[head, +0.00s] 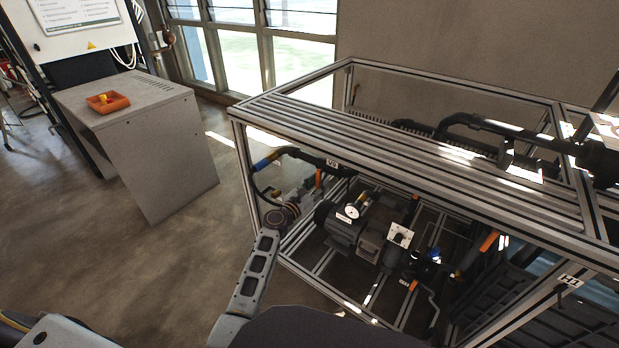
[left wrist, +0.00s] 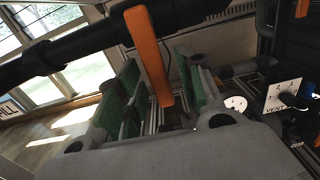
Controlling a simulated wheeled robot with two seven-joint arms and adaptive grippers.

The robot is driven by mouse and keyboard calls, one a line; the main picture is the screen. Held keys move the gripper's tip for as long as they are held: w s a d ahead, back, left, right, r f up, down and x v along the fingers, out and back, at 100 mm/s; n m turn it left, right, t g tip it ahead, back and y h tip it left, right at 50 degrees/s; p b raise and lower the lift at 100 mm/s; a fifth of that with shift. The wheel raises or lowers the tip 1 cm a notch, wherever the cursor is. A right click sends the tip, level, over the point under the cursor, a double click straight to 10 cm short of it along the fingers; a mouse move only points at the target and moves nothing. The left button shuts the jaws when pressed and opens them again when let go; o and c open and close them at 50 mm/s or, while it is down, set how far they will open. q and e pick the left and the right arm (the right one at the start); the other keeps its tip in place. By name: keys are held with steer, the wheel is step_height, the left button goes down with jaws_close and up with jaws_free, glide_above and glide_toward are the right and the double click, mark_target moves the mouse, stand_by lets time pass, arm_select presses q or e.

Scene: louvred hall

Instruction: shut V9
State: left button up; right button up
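The V9 label (head: 332,163) sits on a dark pipe (head: 300,154) at the frame's near left corner. An orange lever (head: 318,178) hangs below this pipe. In the left wrist view the orange lever (left wrist: 147,50) crosses the black pipe (left wrist: 85,42) and points down, crosswise to it. My left gripper (head: 302,193) is just beside the lever in the head view. In the left wrist view my left gripper (left wrist: 160,92) is open, its green pads on either side of the lever's lower end. Gaps show, and I cannot see contact. My right gripper is not in view.
Aluminium rails (head: 400,150) form the frame over the pipes. Below are a pump motor (head: 343,226), a gauge (head: 352,211) and a VENT plate (left wrist: 283,95). A grey cabinet (head: 150,150) with an orange tray (head: 108,104) stands left. The floor between is clear.

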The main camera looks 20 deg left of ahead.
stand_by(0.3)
arm_select(q)
steer(key=shift+p+v, duration=0.4)
steer(key=shift+v, duration=0.65)
steer(key=p+v, duration=0.1)
steer(key=v, duration=0.4)
steer(key=v, duration=1.1)
steer(key=shift+s, duration=0.4)
steer(key=shift+a+r, duration=0.1)
steer(key=shift+a, duration=0.1)
